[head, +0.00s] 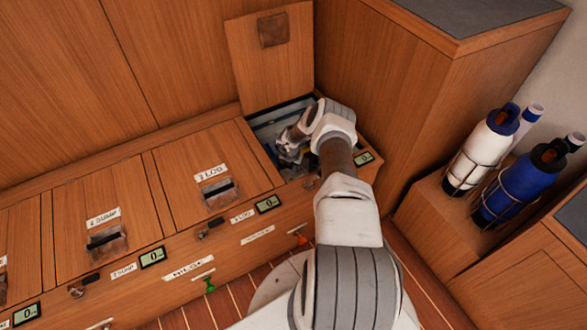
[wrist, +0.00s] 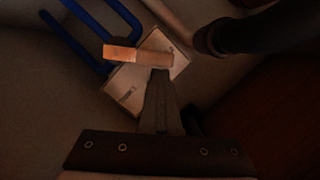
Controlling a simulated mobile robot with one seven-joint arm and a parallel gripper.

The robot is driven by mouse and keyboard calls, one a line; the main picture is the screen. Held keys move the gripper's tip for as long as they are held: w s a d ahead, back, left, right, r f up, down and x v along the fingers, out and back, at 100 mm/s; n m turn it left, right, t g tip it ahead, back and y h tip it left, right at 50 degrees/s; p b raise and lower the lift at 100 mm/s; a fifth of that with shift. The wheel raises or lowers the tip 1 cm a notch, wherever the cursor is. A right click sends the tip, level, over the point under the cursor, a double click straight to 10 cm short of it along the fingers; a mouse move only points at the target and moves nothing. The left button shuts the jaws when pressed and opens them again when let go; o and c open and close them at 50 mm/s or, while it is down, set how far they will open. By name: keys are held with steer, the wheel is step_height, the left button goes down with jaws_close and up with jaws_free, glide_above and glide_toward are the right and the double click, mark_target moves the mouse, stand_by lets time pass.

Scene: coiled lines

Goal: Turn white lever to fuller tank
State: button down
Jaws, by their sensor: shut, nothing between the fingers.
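My gripper (head: 288,150) reaches down into the open compartment at the back right in the head view. In the wrist view my gripper (wrist: 160,74) is shut and empty, with its tips at the lower edge of a pale bar, which looks like the white lever (wrist: 132,54). Whether they touch it I cannot tell. The lever lies roughly level across a pale square plate (wrist: 122,92) and looks orange in the dim light. In the head view the lever is hidden by my arm and the locker. Small displays, such as one at the right (head: 363,158), are too small to read surely.
Blue pipes (wrist: 92,38) and a dark round pipe (wrist: 245,33) flank the plate closely. The raised lid (head: 272,65) stands behind the opening. Closed lids (head: 205,170) lie to the left. White and blue bottles (head: 485,150) stand at the right.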

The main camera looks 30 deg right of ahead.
steer(key=shift+w+d, duration=0.1)
steer(key=shift+d, duration=0.3)
steer(key=shift+a, duration=0.2)
